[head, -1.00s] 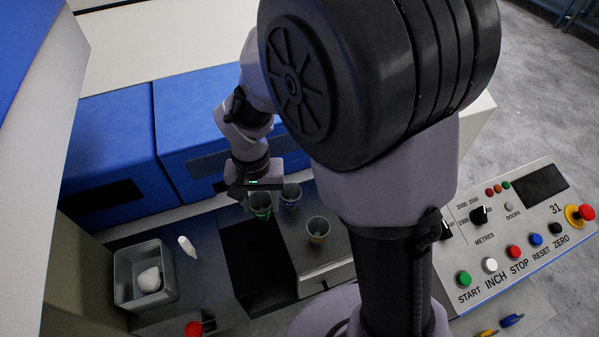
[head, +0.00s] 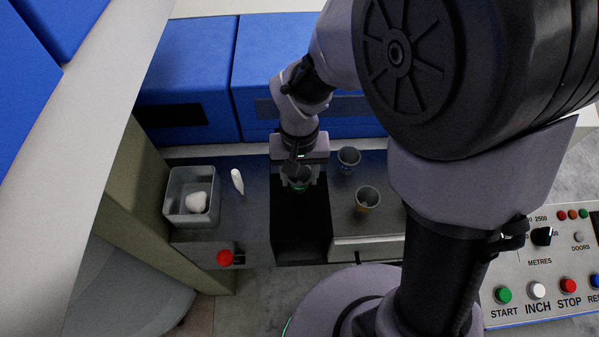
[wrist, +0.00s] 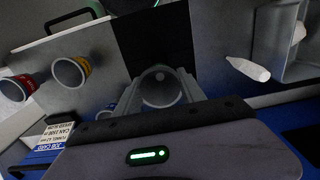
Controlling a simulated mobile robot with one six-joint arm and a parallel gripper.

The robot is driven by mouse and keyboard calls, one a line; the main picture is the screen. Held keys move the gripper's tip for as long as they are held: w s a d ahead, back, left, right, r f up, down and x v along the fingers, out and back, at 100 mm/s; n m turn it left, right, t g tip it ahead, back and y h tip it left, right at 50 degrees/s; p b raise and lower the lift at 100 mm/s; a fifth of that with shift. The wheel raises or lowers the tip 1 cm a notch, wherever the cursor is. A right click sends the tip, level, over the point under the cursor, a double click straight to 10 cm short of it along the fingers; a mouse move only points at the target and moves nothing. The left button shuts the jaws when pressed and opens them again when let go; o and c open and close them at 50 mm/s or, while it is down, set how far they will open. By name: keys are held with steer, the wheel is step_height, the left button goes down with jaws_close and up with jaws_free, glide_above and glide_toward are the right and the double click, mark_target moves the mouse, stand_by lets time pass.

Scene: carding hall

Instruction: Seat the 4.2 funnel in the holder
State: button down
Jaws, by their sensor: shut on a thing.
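My gripper (head: 299,174) is shut on a grey funnel with a green band (head: 300,183). It holds this funnel at the back end of a black recess in the bench (head: 300,232). In the wrist view the funnel's round mouth (wrist: 160,88) shows between the fingers (wrist: 158,98). A blue-banded funnel (head: 348,158) and a yellow-banded funnel (head: 367,200) stand to the right on the grey bench. I cannot make out the holder.
A grey bin (head: 179,211) with a white lump (head: 196,202) stands at the left, beside a white bottle-like piece (head: 237,181). A red knob (head: 225,258) is at the front edge. Blue panels (head: 275,80) close the back. A job card (wrist: 62,147) shows in the wrist view.

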steer(key=shift+f+b, duration=2.9)
steer(key=shift+f, duration=0.9)
steer(key=c, duration=0.6)
jaws_free()
steer(key=shift+r, duration=0.1)
step_height(320, 180, up, 17)
steer(key=p, duration=0.8)
steer(key=s+d+r+m+t, duration=0.1)
steer(key=s+d+r+t, duration=0.1)
steer(key=s, duration=0.1)
steer(key=s+d+r+m+t+y+b, duration=0.1)
steer(key=s+d+r+t, duration=0.1)
steer(key=s+r, duration=0.1)
steer(key=s+d+r+m+t+y+b, duration=0.1)
steer(key=s+d+r+m, duration=0.1)
steer(key=s, duration=0.3)
steer(key=shift+s+d+r+t, duration=0.2)
steer(key=shift+d+r+t, duration=0.15)
steer(key=shift+r+t, duration=0.1)
